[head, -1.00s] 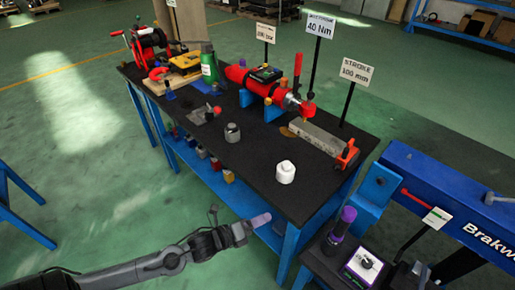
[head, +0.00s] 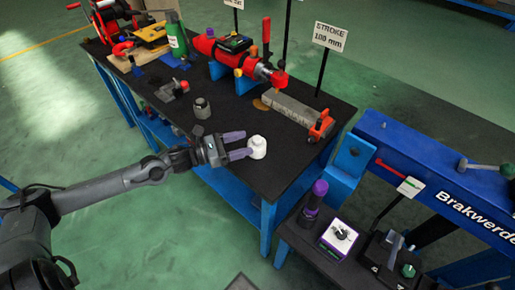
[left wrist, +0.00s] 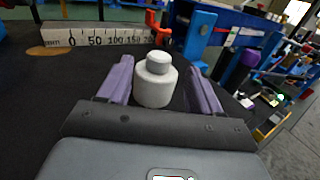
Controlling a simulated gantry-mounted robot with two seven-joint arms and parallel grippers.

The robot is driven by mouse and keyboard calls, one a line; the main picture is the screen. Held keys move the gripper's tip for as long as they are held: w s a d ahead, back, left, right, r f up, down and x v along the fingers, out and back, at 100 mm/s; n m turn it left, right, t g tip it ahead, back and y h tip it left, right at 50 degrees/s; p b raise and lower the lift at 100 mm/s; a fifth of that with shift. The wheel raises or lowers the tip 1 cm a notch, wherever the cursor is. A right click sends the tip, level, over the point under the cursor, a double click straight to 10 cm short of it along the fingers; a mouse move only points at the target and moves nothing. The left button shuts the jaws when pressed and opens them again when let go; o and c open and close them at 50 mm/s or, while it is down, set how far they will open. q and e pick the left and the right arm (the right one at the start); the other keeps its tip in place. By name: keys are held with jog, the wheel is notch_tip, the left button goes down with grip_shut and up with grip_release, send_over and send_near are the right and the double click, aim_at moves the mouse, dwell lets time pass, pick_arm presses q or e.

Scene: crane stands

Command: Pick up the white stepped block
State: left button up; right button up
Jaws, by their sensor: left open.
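The white stepped block (head: 257,147) stands upright on the black tabletop (head: 215,145), near the table's front edge. It has a wide round base and a narrower top. My left gripper (head: 242,144) is open, with its purple fingers pointing at the block from the left. In the left wrist view the block (left wrist: 155,80) stands between the two spread fingers of my left gripper (left wrist: 160,82), with a gap on each side. My right gripper is in no view.
A dark grey stepped block (head: 202,108) stands left of the white one. A grey ruled bar (head: 287,108) with a red end clamp (head: 321,125) lies behind it. A red cylinder tool (head: 235,60) and a sign (head: 331,37) stand farther back.

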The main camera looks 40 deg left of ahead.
aim_at(252, 141)
pick_arm(q)
jog(key=shift+x, duration=1.05)
jog(key=shift+w+d+b, duration=0.3)
jog(key=shift+w+b, duration=0.3)
jog(key=shift+b+x, duration=0.5)
jog(key=shift+x, duration=1.5)
jog(key=c, duration=1)
